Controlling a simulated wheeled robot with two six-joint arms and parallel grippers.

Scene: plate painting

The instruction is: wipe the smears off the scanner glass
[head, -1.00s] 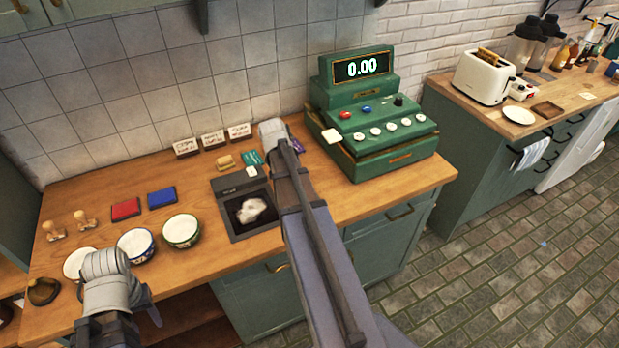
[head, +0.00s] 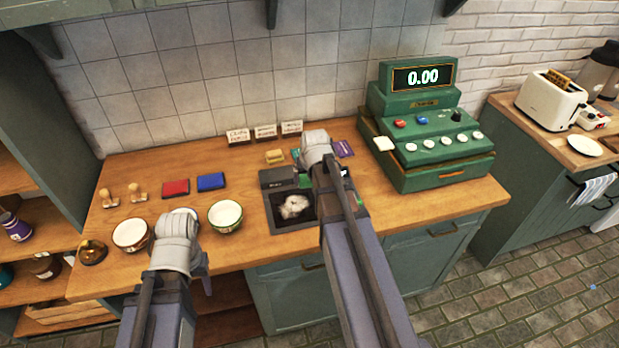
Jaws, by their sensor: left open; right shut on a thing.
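The scanner (head: 276,226) is a dark flat box on the counter, its glass (head: 283,212) facing up. A whitish smear patch (head: 295,206) lies on the glass. My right gripper (head: 312,160) is beyond the scanner's back right corner; its arm covers the scanner's right edge. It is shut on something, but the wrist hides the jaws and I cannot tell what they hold. A small green patch (head: 305,180) shows just below it. My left gripper (head: 203,272) is open near the counter's front edge, left of the scanner, its fingers mostly hidden.
A green cash register (head: 440,165) stands right of the scanner. A green-rimmed bowl (head: 225,216) and another bowl (head: 130,235) stand left, with red (head: 175,187) and blue (head: 211,181) pads behind. A yellow sponge-like block (head: 275,156) and small signs (head: 265,132) are at the back.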

